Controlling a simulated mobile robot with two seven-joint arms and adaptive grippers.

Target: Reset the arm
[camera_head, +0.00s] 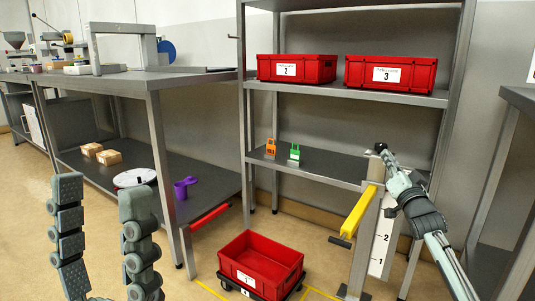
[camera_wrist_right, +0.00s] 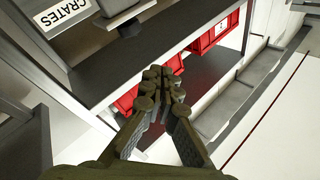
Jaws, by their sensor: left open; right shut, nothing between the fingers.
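My left gripper (camera_head: 101,195) stands at the lower left of the head view. Its two fingers point up, wide apart, with nothing between them. My right arm (camera_head: 436,236) reaches in from the lower right of the head view. My right gripper (camera_head: 380,148) is at its far end, in front of the right part of the middle shelf. In the right wrist view the fingertips of this gripper (camera_wrist_right: 160,74) are together and hold nothing. I cannot tell whether it touches the post beside it.
A grey rack (camera_head: 245,110) holds red crates 2 (camera_head: 287,70) and 3 (camera_head: 384,74) on top, and orange (camera_head: 271,146) and green (camera_head: 295,153) items below. A yellow bar (camera_head: 356,213) is close to my right arm. Red crate 1 (camera_head: 250,270) sits on a floor dolly. A workbench (camera_head: 150,81) stands left.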

